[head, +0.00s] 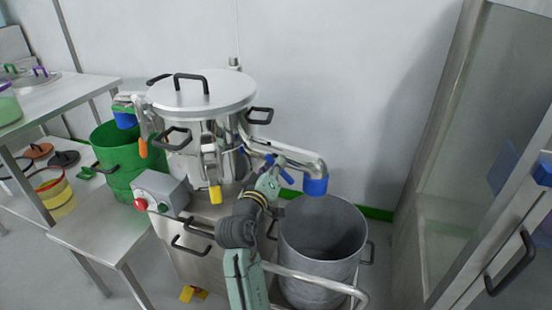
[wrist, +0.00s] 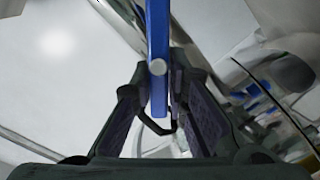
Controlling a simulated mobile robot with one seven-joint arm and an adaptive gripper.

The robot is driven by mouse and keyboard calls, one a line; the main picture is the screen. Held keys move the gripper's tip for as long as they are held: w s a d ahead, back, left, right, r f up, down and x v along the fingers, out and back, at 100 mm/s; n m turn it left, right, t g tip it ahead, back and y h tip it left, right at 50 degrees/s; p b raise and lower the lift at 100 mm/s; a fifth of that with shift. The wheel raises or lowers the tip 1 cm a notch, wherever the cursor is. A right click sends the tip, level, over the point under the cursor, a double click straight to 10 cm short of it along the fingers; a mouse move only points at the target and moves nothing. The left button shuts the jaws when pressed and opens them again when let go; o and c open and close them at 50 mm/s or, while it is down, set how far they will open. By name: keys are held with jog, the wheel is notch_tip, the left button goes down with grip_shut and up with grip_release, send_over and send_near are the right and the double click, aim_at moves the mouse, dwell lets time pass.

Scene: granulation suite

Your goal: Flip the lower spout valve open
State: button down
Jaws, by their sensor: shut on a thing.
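The machine's steel spout (head: 298,157) slants down to the right and ends in a blue cap (head: 315,186) above a grey bin. A blue valve lever (head: 284,175) sits on the spout, partly hidden by my gripper (head: 272,176), which reaches it from below. In the wrist view the blue lever (wrist: 158,45) comes down from the top between the two dark fingers of my gripper (wrist: 162,98). A pale round spot shows on the lever. My gripper is shut on the blue lever.
The grey bin (head: 322,238) stands below the spout, with a pale rail (head: 310,280) in front. The lidded steel vessel (head: 201,92) also has a yellow-ended spout (head: 214,193). A control box (head: 163,192) with a red button and a green bin (head: 116,165) are left. A glass-sided cabinet (head: 480,150) stands right.

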jog(key=n+p, duration=0.4)
jog(key=n, duration=0.1)
jog(key=shift+w+a+f+n+p, duration=0.1)
jog(key=shift+f+n+p, duration=0.1)
jog(key=shift+n+p, duration=0.65)
jog(key=shift+f+n+p, duration=0.2)
jog(key=shift+n+p, duration=0.3)
jog(key=shift+n, duration=0.65)
jog(key=c, duration=1.5)
grip_release()
jog(key=shift+a+f, duration=0.1)
jog(key=shift+f, duration=0.05)
jog(key=shift+c, duration=0.2)
jog(key=v, duration=1.2)
